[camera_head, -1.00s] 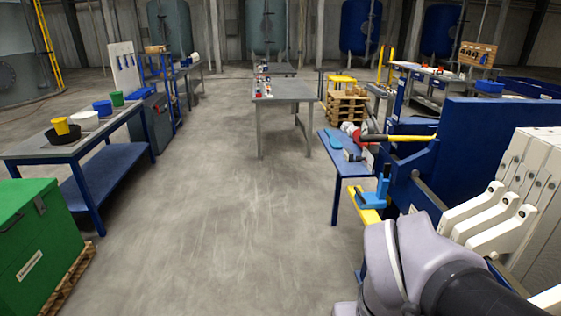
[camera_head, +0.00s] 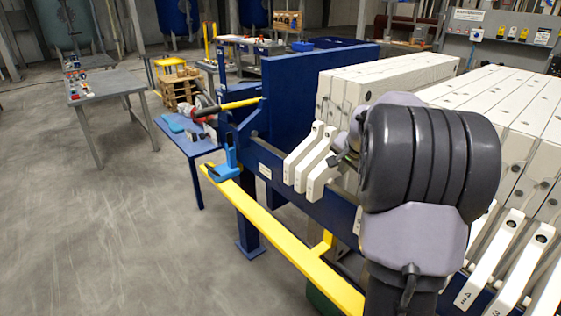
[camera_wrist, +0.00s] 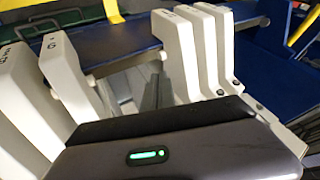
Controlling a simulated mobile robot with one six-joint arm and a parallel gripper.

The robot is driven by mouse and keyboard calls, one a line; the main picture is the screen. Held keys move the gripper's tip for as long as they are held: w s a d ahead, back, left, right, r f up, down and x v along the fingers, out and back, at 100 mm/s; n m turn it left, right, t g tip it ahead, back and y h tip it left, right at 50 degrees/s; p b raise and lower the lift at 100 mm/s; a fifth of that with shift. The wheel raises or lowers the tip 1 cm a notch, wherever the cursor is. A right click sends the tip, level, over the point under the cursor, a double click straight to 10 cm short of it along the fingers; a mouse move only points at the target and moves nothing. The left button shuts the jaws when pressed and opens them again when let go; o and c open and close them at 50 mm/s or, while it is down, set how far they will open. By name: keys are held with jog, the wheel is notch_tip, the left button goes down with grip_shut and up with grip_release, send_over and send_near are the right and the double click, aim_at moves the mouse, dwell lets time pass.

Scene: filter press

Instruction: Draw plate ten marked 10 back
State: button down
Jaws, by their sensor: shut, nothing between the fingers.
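White filter plates with handle arms stand in the blue press. Three handles (camera_head: 318,165) form a group by the blue end plate in the head view, and more handles (camera_head: 490,260) stand at the lower right. The wrist view shows a gap between one group of handles (camera_wrist: 75,75) at left and another (camera_wrist: 195,50) at right. The small marks on them are too blurred for me to pick out plate 10 surely. My gripper (camera_wrist: 155,92) is shut and empty, its fingers pointing into the gap. In the head view my arm mostly hides it.
A yellow rail (camera_head: 285,245) runs along the press's near side. A blue clamp-like piece (camera_head: 229,160) and a yellow-black lever (camera_head: 240,103) are at its far end. A blue side table (camera_head: 185,138) and a grey table (camera_head: 100,83) stand beyond. The floor at left is open.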

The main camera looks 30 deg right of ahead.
aim_at(337, 187)
jog(key=b+x, duration=0.1)
jog(key=x, duration=0.2)
jog(key=b+x, duration=0.1)
jog(key=x, duration=0.3)
jog(key=b+x, duration=0.1)
jog(key=x, duration=0.2)
jog(key=shift+d+f, duration=0.15)
jog(key=shift+d, duration=0.15)
